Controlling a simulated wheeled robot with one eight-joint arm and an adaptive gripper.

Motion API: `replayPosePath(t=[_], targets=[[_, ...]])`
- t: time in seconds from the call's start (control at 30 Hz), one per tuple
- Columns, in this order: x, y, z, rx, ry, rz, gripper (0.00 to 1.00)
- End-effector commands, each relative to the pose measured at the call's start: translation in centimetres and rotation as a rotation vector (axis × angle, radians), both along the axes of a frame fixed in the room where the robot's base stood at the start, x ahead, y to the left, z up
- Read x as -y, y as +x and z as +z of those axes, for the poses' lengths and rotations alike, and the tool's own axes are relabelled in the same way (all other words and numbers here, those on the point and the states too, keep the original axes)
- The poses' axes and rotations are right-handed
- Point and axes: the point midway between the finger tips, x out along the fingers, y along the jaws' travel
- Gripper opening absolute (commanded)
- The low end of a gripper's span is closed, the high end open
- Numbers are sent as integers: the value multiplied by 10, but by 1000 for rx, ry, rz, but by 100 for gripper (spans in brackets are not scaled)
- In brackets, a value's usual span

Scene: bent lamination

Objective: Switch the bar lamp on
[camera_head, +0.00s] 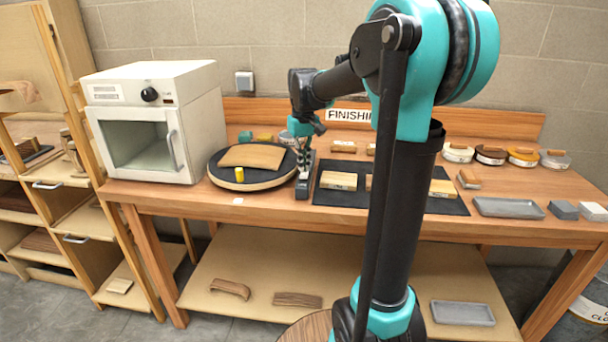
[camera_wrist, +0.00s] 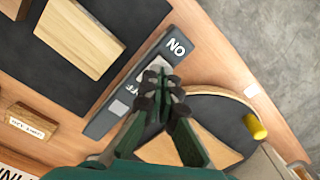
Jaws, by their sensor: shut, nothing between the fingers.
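A dark grey bar-shaped switch plate (camera_wrist: 101,124) with a white ON label (camera_wrist: 177,46) and a partly hidden OFF label lies in the wrist view. A light grey switch piece sits between the labels, partly covered by my fingers. My gripper (camera_wrist: 160,82) is shut and empty, its fingertips over the middle of the plate near the ON end. I cannot tell whether they touch it. In the head view the plate (camera_head: 303,190) stands at the bench's front between the turntable and the black mat, with my gripper (camera_head: 303,145) above it. I cannot make out a lit lamp.
The round turntable (camera_head: 218,176) holds a wood panel (camera_head: 252,156) and a yellow cylinder (camera_head: 239,174). A black mat (camera_head: 335,197) with wooden blocks lies right of the plate. A white oven (camera_head: 155,120) stands at the left. My arm hides part of the bench.

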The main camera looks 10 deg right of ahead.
Motion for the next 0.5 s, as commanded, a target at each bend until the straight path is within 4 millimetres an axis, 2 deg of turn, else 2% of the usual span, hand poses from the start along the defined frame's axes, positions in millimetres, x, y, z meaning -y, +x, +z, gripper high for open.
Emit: replayPosePath(t=[0.5], targets=[[0, 0, -4, 0, 0, 0, 0]])
